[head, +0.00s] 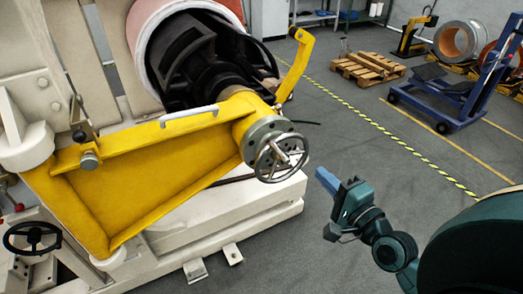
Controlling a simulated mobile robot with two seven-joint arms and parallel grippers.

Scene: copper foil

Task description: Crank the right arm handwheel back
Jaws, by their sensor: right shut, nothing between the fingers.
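The handwheel (281,157) is a grey spoked metal wheel on a round flange at the right end of the yellow arm (170,180). A small handle sticks out from its rim. My right gripper (322,175) is to the right of the handwheel and a little below it, with its blue fingers shut, empty and pointing toward the wheel. A gap shows between the fingertips and the wheel, and they do not touch. My left gripper is out of view.
A cream machine carries a large roll (190,45) behind the yellow arm. A black handwheel (32,238) is at lower left. A wooden pallet (367,68) and a blue lift cart (455,95) stand at the back right. The grey floor (350,130) around the gripper is clear.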

